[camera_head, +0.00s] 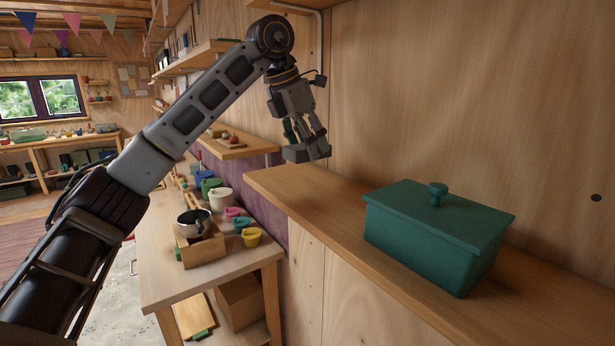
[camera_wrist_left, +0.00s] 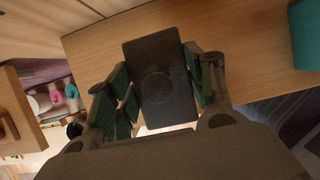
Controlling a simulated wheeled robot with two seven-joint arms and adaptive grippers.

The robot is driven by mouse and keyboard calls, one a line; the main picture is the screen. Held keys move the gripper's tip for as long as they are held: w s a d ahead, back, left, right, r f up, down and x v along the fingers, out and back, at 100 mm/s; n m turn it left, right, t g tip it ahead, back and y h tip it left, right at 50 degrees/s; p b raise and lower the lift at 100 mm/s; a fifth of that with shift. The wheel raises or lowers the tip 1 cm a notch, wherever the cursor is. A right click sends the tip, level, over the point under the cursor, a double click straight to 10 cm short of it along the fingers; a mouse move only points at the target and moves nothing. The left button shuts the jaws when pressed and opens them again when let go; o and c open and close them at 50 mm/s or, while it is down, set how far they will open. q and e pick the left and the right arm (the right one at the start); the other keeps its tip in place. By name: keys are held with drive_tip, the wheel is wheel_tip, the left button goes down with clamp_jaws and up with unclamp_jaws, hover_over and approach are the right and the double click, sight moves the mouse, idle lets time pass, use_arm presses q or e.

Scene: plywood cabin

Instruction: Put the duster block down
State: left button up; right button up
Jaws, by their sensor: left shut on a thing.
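The duster block (camera_head: 307,151) is a dark grey rectangular block in my left gripper (camera_head: 303,132). In the left wrist view the block (camera_wrist_left: 158,80) shows a faint round mark on its face, with the green-padded fingers of the left gripper (camera_wrist_left: 160,88) closed on both its sides. In the head view the block is near the far left end of the wooden ledge (camera_head: 345,235). I cannot tell whether it touches the ledge. My right gripper is not in view.
A teal lidded box (camera_head: 435,235) stands on the ledge to the right. The ledge between block and box is bare. A lower table (camera_head: 165,270) at left holds a pot (camera_head: 194,222) and several colourful cups. A small shelf (camera_head: 235,146) is behind the gripper.

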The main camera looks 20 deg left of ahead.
sight(297, 147)
use_arm(q)
drive_tip(key=shift+f, duration=1.7)
drive_tip(key=shift+f, duration=1.9)
drive_tip(key=shift+f, duration=0.15)
drive_tip(key=o, duration=1.1)
drive_tip(key=shift+r, duration=0.2)
drive_tip(key=v, duration=1.2)
